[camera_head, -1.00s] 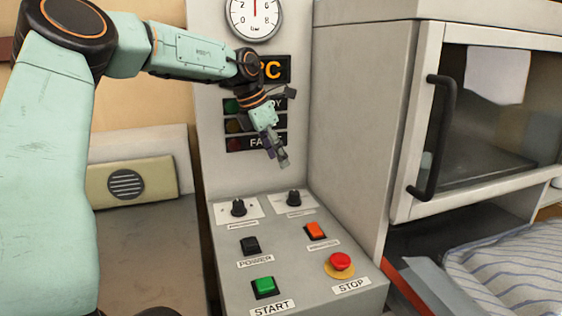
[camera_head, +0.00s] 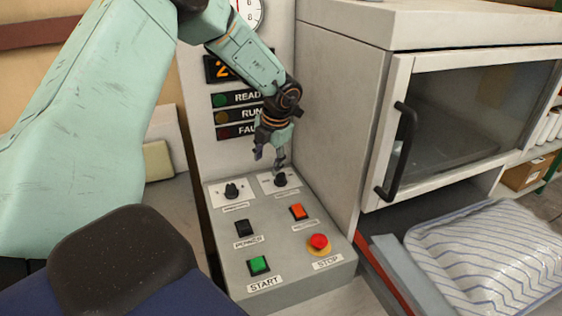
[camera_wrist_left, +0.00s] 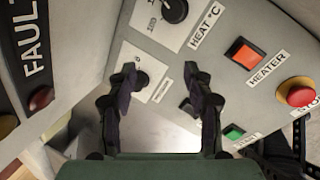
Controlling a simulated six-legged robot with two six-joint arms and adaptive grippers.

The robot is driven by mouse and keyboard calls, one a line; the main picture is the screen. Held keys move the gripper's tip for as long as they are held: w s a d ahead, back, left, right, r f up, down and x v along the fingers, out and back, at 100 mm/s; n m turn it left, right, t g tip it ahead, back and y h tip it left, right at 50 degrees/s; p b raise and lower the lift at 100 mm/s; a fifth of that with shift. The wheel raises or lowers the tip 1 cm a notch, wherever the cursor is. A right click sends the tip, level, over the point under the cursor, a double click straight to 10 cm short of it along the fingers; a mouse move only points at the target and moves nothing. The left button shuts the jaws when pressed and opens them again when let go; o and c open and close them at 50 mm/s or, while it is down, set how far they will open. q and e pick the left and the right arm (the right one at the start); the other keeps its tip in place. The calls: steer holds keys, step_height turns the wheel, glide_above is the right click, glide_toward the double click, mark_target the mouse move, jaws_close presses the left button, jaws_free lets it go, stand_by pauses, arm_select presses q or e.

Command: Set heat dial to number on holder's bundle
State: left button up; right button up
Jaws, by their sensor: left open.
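The heat dial (camera_head: 280,180) is a black knob on a white plate at the back right of the grey control box. In the left wrist view, the heat dial (camera_wrist_left: 175,9) is at the top edge beside the label "HEAT °C". My left gripper (camera_head: 270,157) is open, pointing down just above and behind the heat dial, with its fingertips close to it. I cannot tell whether they touch. In the left wrist view, the open fingers (camera_wrist_left: 160,75) frame a second dial (camera_wrist_left: 141,80), also seen in the head view (camera_head: 232,191). No holder or bundle number is readable. My right gripper is not in view.
The box carries a black power switch (camera_head: 244,228), orange heater switch (camera_head: 298,212), green start button (camera_head: 258,265) and red stop button (camera_head: 319,242). An amber display (camera_head: 222,69) is partly covered by my arm. A glass-doored cabinet (camera_head: 355,50) and striped pillow (camera_head: 490,250) are right.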

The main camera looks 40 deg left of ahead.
mark_target(281, 175)
arm_select(q)
steer(key=w+f+n, duration=0.1)
steer(key=f+n, duration=0.1)
steer(key=n, duration=0.1)
steer(key=w+f+n+t, duration=0.1)
steer(key=w+f+n, duration=0.1)
steer(key=f+n, duration=0.1)
steer(key=w+f+n+t+p, duration=0.1)
steer(key=w+f+n, duration=0.1)
steer(key=f+n, duration=0.1)
steer(key=shift+w+n, duration=0.1)
steer(key=shift+n, duration=0.3)
stand_by(0.4)
jaws_close()
stand_by(0.5)
